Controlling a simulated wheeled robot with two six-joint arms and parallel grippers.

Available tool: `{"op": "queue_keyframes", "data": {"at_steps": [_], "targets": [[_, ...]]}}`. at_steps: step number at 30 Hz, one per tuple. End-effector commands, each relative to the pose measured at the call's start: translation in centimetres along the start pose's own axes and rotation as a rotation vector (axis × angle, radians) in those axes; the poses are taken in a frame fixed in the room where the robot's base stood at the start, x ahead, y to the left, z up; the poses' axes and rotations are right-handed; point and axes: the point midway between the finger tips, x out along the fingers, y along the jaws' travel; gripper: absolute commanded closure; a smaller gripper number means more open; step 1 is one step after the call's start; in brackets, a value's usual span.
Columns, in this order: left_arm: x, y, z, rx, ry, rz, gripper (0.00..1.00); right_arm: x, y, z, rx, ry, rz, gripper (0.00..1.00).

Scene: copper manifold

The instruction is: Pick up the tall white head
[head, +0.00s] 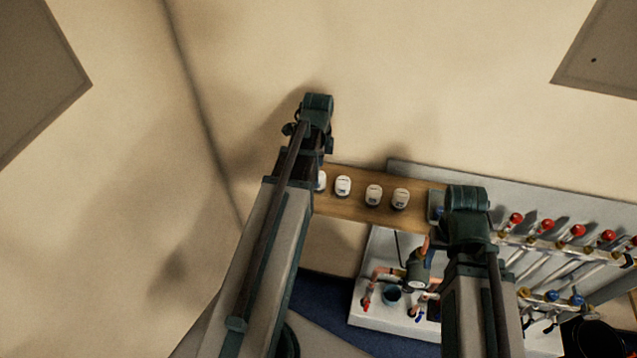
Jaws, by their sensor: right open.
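Several white heads stand in a row on a wooden shelf (350,211). One white head (343,186) is left of centre, another white head (373,195) is in the middle, and a third white head (400,198) is at the right. A further white head (321,181) at the left end is partly hidden by my left arm. I cannot tell from above which is the tall one. My right gripper (436,206) is at the shelf's right end, right of the heads and apart from them, mostly hidden by my right arm; it is open. My left gripper is hidden behind its arm.
Below the shelf, a white panel (375,322) carries a pump (418,270) and copper pipes. To the right, a manifold with red caps (547,226) and blue caps (577,300) is on a grey backboard (610,213). The beige surface above the shelf is bare.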

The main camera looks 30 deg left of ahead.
Motion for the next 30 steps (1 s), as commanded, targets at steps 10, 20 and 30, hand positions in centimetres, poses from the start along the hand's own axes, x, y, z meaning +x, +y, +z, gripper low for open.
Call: {"op": "queue_keyframes", "data": {"at_steps": [10, 20, 30], "targets": [[4.4, -0.2, -0.1, 0.000, 0.000, 0.000, 0.07, 4.4, -0.4, -0.3, -0.002, 0.001, 0.001, 0.47], [4.8, -0.2, -0.1, 0.000, 0.000, 0.000, 0.07, 4.8, -0.4, -0.3, -0.005, 0.001, 0.001, 0.47], [4.8, -0.2, -0.1, 0.000, 0.000, 0.000, 0.63, 4.8, -0.4, -0.3, -0.005, 0.001, 0.001, 0.47]]}}
